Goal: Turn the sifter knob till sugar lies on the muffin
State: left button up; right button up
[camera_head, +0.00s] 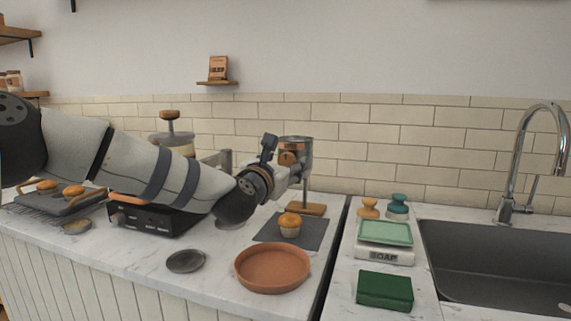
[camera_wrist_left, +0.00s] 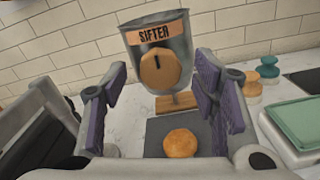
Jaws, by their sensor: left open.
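The sifter (camera_head: 297,150) is a metal cup on a stand with a wooden base, at the back of the counter. Its round wooden knob (camera_wrist_left: 160,72) faces me under the SIFTER label, its dark mark upright. A muffin (camera_head: 290,224) sits on a dark slate mat (camera_head: 308,238) in front of the stand. In the left wrist view the muffin top (camera_wrist_left: 180,143) looks plain golden, with no white on it. My left gripper (camera_wrist_left: 160,88) is open, its purple-padded fingers on either side of the view of the knob. Contact cannot be told. My right gripper is not in view.
A terracotta dish (camera_head: 272,284) and a small dark dish (camera_head: 185,261) lie at the front. A muffin tray (camera_head: 60,203) and dark appliance (camera_head: 150,219) lie left, by my arm.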

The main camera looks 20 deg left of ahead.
pick_arm(q)
jog(key=shift+w+f, duration=0.25)
jog(key=shift+w, duration=0.3)
jog(key=shift+w+r, duration=0.15)
jog(key=shift+w, duration=0.1)
jog(key=c, duration=1.2)
jog(key=shift+o, duration=0.2)
jog(key=shift+s, duration=0.1)
